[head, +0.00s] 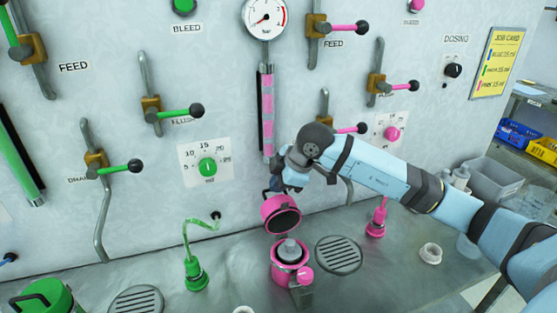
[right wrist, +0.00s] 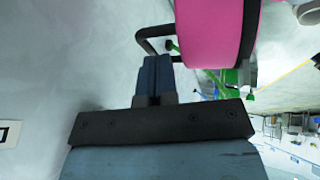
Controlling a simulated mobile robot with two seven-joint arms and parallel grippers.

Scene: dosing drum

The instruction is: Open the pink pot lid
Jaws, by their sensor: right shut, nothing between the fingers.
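The pink pot (head: 278,266) stands on the metal bench with its mouth uncovered. Its pink lid (head: 270,205) is swung up at the pot's back and stands tilted, its dark inner side facing me. A grey-white piece (head: 289,248) sits in the pot's mouth. A pink knob (head: 305,275) is on the pot's front. My right gripper (head: 275,187) is behind the raised lid. In the right wrist view its fingers (right wrist: 155,65) are shut and empty at the lid's black handle (right wrist: 148,42), beside the pink lid (right wrist: 212,35). I cannot tell whether they touch the handle. My left gripper is out of view.
A round drain grate (head: 339,255) lies right of the pot, and a pink nozzle (head: 377,218) stands behind it. A green nozzle (head: 195,272) and a green pot (head: 40,298) are to the left. The wall behind carries projecting levers. A white ring (head: 431,253) lies at right.

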